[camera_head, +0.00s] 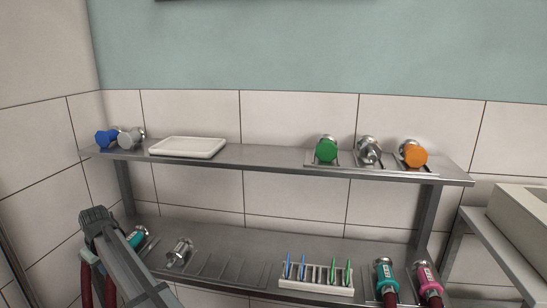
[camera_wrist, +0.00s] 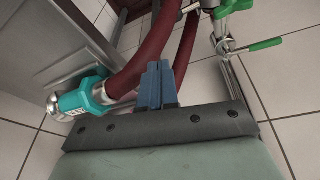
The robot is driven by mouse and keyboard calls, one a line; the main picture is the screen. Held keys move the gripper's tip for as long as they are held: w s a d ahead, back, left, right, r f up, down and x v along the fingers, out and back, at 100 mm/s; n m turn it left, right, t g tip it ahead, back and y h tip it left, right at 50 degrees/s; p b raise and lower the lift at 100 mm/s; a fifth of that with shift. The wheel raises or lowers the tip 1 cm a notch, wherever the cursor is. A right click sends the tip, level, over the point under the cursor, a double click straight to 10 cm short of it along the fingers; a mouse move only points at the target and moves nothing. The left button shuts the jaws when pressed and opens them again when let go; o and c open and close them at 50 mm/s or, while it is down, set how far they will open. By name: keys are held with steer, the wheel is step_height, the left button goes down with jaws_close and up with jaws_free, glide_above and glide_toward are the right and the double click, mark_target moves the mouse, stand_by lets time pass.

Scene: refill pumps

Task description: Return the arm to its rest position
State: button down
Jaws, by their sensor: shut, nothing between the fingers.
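My gripper (camera_wrist: 159,72) shows in the wrist view with its two blue-grey fingers together and nothing between them. It points towards a dark red hose. My grey arm (camera_head: 125,255) reaches up at the lower left of the head view, in front of the shelf's left end. The fingers are not clear there. A teal nozzle with a metal end (camera_wrist: 78,105) is left of the fingers in the wrist view, apart from them. A teal nozzle (camera_head: 137,238) also shows beside my arm in the head view, partly hidden by it.
The metal shelf's upper board (camera_head: 270,158) holds blue, grey, green and orange capped couplings and a white tray (camera_head: 188,147). The lower board holds a loose metal coupling (camera_head: 179,252), a rack (camera_head: 316,279) with blue and green sticks, and teal and magenta nozzles at right.

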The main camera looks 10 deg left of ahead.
steer(key=s+d+f+m+g+h, duration=0.1)
steer(key=s+d+f+m, duration=0.1)
steer(key=d+f, duration=1.2)
steer(key=s+d+f+m+h, duration=0.1)
steer(key=s+d+f+m, duration=0.15)
steer(key=d+f, duration=1.1)
steer(key=s+d+f+m+g+h, duration=0.1)
steer(key=s+d+f+m, duration=0.15)
steer(key=d+f, duration=1.2)
steer(key=s+d+f+m+g, duration=0.2)
steer(key=s+d, duration=0.5)
steer(key=d, duration=0.6)
steer(key=s+d+f+m+g, duration=0.2)
steer(key=s+d, duration=0.5)
steer(key=d, duration=0.6)
steer(key=s+d+f+m+g, duration=0.2)
steer(key=s+d+f+m, duration=0.2)
steer(key=d, duration=0.9)
steer(key=shift+s, duration=1.9)
